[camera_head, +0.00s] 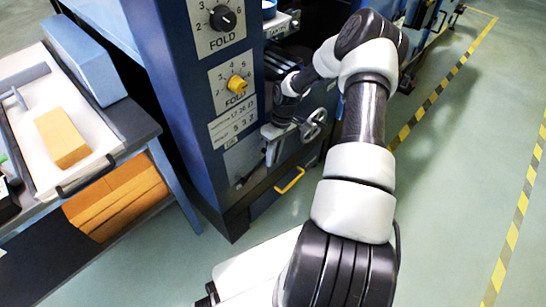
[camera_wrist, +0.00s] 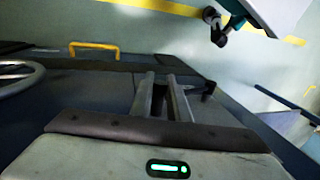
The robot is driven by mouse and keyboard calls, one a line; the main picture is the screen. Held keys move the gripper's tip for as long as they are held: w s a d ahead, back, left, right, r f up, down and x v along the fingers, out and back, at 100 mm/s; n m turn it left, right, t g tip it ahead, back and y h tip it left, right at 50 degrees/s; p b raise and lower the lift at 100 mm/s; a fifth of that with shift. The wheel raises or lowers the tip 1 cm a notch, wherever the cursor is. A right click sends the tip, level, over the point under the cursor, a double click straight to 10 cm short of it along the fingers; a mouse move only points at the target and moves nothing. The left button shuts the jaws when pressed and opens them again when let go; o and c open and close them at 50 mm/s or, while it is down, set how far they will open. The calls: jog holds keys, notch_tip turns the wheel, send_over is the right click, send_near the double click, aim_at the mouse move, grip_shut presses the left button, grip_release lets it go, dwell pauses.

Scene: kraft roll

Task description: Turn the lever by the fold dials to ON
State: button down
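The black upper fold dial (camera_head: 222,18) and the yellow lower fold dial (camera_head: 237,84) sit on the front of the blue machine column. The ON lever itself is not clearly visible; a grey plate (camera_head: 243,158) lies below the dials and a printed label. My gripper (camera_head: 269,155) is low beside the column's right edge, below and right of the dials, its fingers pointing down. In the wrist view my gripper (camera_wrist: 163,80) shows two grey fingers with a narrow gap. A dark shape lies between them; I cannot tell whether it is held.
A handwheel (camera_head: 314,124) is just right of my gripper, and a yellow handle (camera_head: 290,180) is below it. A side table with a white tray (camera_head: 30,95) and an orange block (camera_head: 62,138) stands left. Open floor lies right, with striped tape (camera_head: 440,95).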

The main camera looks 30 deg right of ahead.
jog(key=shift+r, duration=0.15)
jog(key=shift+s+a+r+t+h+p, duration=0.1)
jog(key=shift+a+r+t+h+p, duration=0.25)
jog(key=shift+r+h+p, duration=0.4)
jog(key=s+a+r+p, duration=0.2)
jog(key=a+r, duration=0.2)
jog(key=a, duration=0.1)
jog(key=shift+r+p, duration=0.3)
jog(key=shift+r, duration=0.1)
jog(key=c, duration=1.7)
grip_release()
jog(key=shift+c, duration=0.2)
jog(key=shift+o, duration=0.3)
jog(key=shift+d, duration=0.1)
